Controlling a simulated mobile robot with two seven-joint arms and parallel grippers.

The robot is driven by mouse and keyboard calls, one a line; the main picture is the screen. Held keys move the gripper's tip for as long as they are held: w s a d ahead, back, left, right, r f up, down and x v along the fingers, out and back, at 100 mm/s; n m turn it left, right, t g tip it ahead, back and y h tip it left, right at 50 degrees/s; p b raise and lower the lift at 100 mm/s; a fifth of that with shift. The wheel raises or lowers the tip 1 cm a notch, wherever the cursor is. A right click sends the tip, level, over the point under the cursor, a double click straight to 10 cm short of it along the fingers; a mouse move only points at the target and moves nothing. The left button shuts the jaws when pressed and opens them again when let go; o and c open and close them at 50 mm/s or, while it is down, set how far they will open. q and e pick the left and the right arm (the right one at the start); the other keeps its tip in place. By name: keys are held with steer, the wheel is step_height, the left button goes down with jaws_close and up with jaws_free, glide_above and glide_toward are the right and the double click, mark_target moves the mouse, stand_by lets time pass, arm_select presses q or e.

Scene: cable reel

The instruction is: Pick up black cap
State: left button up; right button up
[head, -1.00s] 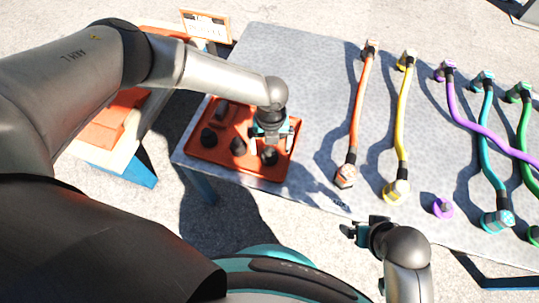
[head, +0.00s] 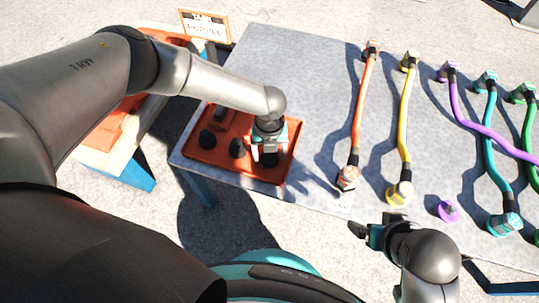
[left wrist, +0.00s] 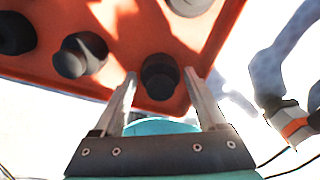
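Several black caps lie in the orange tray (head: 215,160) at the left end of the table. My left gripper (head: 269,160) is over the tray's right part, pointing down, with its fingers spread. In the left wrist view, one black cap (left wrist: 160,76) sits between the two open fingertips, with a small gap visible on each side. Two other black caps (head: 207,138) and (head: 237,148) stand to the left of the gripper in the head view. My right gripper (head: 368,232) is by the table's front edge, apart from the caps; its opening is unclear.
Orange (head: 361,110), yellow (head: 407,115), purple (head: 470,122), teal (head: 488,140) and green cables lie across the grey table (head: 300,75). A loose purple piece (head: 448,211) is near the front edge. A sign (head: 205,26) stands behind at the left. The table between tray and orange cable is clear.

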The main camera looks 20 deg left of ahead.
arm_select(q)
jaws_close()
stand_by(0.4)
steer(key=shift+r, duration=0.1)
